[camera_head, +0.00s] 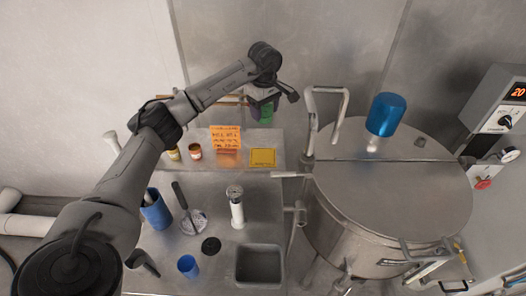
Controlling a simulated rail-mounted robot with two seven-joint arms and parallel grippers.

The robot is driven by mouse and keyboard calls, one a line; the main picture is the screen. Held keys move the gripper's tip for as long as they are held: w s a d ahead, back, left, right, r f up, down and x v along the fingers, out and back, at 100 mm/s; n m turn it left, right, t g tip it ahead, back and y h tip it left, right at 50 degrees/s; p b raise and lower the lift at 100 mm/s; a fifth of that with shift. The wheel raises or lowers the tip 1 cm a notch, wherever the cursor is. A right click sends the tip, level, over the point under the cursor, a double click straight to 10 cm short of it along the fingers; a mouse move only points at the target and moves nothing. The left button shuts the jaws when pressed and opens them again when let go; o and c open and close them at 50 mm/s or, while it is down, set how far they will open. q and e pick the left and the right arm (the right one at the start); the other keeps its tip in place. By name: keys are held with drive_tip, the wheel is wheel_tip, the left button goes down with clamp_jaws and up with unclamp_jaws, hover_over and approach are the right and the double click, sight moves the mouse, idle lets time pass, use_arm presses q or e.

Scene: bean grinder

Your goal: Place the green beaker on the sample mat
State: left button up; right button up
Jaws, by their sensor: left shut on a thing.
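The green beaker (266,115) is at the back of the counter, partly hidden by my left gripper (262,103). My left gripper is shut on the beaker and holds it behind the yellow mat, close to the steel vessel. The yellow mat (263,157), which looks like the sample mat, lies flat on the raised back shelf with nothing on it. I cannot tell how high the beaker is above the shelf. My right gripper is not in view.
An orange note (226,137) and small jars (195,151) stand left of the mat. A large steel vessel (390,190) with pipe handles (327,100) is close on the right. Blue cups (188,266), a white grinder-like cylinder (236,208) and a sink (259,264) are in front.

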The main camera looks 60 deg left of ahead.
use_arm(q)
drive_tip(key=shift+a+f, duration=0.2)
drive_tip(key=shift+a, duration=0.15)
drive_tip(key=shift+n, duration=0.3)
wheel_tip(320, 180, down, 18)
drive_tip(key=shift+a+r, duration=0.1)
drive_tip(key=shift+r, duration=0.15)
drive_tip(key=shift+f, duration=0.1)
drive_tip(key=o, duration=0.9)
drive_tip(key=shift+o, duration=0.2)
wheel_tip(320, 180, up, 12)
